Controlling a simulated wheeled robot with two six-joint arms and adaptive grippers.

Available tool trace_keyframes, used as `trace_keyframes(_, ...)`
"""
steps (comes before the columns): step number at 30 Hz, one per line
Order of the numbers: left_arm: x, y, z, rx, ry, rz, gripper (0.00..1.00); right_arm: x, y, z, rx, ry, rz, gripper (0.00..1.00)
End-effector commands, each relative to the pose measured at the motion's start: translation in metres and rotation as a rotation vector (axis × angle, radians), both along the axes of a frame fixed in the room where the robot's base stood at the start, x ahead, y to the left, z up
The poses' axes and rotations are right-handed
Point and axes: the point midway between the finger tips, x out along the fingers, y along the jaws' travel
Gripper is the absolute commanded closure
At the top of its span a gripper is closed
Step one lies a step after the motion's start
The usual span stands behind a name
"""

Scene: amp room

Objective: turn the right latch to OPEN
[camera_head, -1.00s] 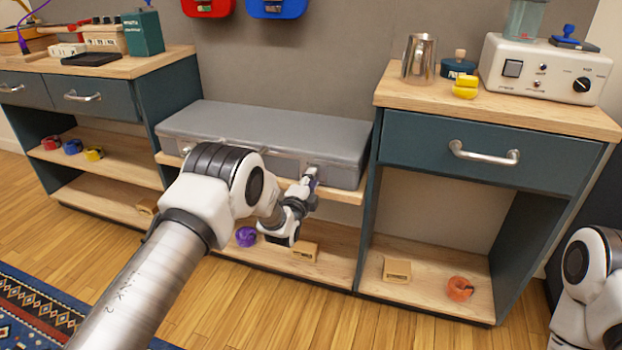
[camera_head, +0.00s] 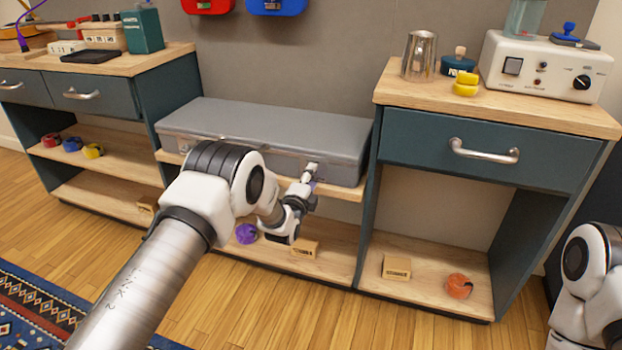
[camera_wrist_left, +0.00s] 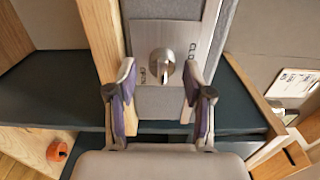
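The grey case (camera_head: 270,131) lies shut on the middle shelf. Its right latch is a metal knob (camera_wrist_left: 162,66) on a metal plate (camera_wrist_left: 180,35) in the left wrist view. Partly readable lettering shows at the plate's right edge, starting "CLO", and at its lower left. The knob's grip stands roughly up and down in that view. My left gripper (camera_wrist_left: 157,85) is open, with one finger on each side of the knob and no visible contact. In the head view my left gripper (camera_head: 309,179) is at the case's front right, partly covering the latch area. My right gripper is out of view.
A shelf edge (camera_head: 340,190) runs just below the case. The teal cabinet (camera_head: 420,150) with a drawer handle (camera_head: 484,152) stands close to the right. A purple ring-shaped item (camera_head: 246,234) and a small wooden block (camera_head: 305,249) sit on the lower shelf.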

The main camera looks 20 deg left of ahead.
Motion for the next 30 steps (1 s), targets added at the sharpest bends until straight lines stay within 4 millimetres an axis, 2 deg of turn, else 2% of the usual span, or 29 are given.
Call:
trace_keyframes(6, 0.000, 0.000, 0.001, -0.001, -0.002, 0.000, 0.49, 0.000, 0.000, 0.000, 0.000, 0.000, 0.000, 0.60)
trace_keyframes(10, -0.011, 0.000, 0.000, -0.001, 0.001, 0.000, 0.49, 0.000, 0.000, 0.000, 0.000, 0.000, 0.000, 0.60)
trace_keyframes(14, -0.039, 0.001, 0.000, -0.001, 0.002, 0.000, 0.49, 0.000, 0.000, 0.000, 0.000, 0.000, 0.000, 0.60)
trace_keyframes(21, -0.099, 0.004, 0.000, 0.000, 0.002, 0.000, 0.49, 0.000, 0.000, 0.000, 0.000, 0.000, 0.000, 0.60)
trace_keyframes(25, -0.116, 0.004, 0.001, 0.000, 0.000, 0.000, 0.49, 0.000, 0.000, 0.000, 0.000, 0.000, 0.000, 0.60)
trace_keyframes(30, -0.121, 0.004, 0.001, 0.000, -0.001, 0.000, 0.49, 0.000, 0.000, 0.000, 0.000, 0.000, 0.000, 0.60)
